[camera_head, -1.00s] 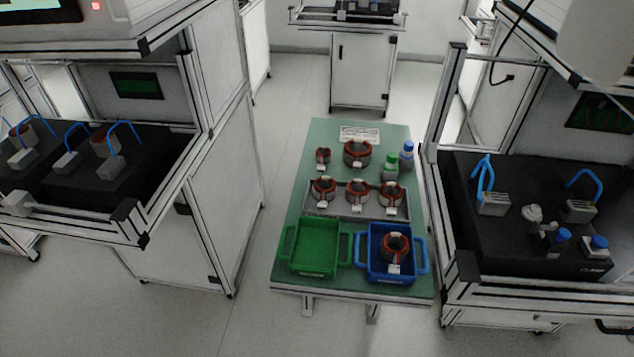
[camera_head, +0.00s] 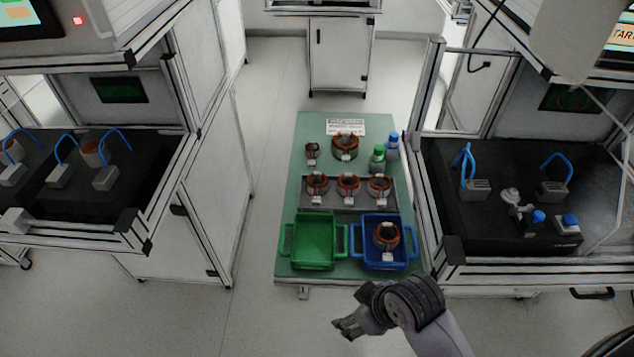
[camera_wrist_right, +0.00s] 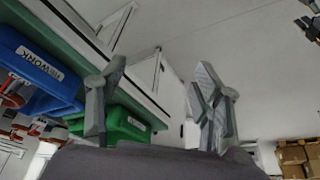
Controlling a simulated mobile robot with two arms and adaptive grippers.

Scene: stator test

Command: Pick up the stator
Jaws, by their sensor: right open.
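Several stators with copper-red windings are on the green table. Three stand in a row on a grey tray (camera_head: 333,205), among them the middle stator (camera_head: 348,188). A large stator (camera_head: 345,146) and a small one (camera_head: 312,152) stand behind them. Another stator (camera_head: 386,236) sits in the blue bin (camera_head: 368,262). My right gripper (camera_head: 343,328) is in front of the table's near edge, open and empty. In the right wrist view its two fingers (camera_wrist_right: 160,100) are spread apart, with the blue bin (camera_wrist_right: 38,62) to the left. My left gripper is not in view.
An empty green bin (camera_head: 313,242) stands left of the blue bin. Green-capped (camera_head: 377,158) and blue-capped (camera_head: 392,146) bottles stand at the table's back right. Framed workstations with black fixture blocks (camera_head: 500,225) flank the table. The floor at front left is clear.

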